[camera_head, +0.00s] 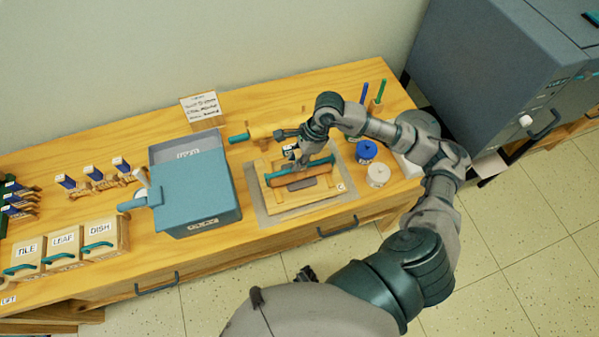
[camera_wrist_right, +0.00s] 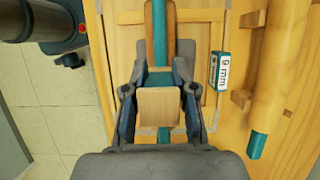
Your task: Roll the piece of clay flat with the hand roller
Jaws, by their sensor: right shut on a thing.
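My right gripper (camera_head: 297,150) is shut on that handle, with a finger on each side in the right wrist view. The brown piece of clay (camera_head: 302,184) lies on the wooden board (camera_head: 335,187) just in front of the cylinder. I cannot tell whether the roller touches the clay. My left gripper is not in view.
The board lies on a grey mat (camera_head: 272,216). A wooden rolling pin (camera_head: 265,132) lies behind it; a small "9 mm" block (camera_wrist_right: 219,71) is beside the roller. A blue-lidded jar (camera_head: 366,150) and white-lidded jar (camera_head: 378,175) stand right, a teal-lidded box (camera_head: 197,192) left.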

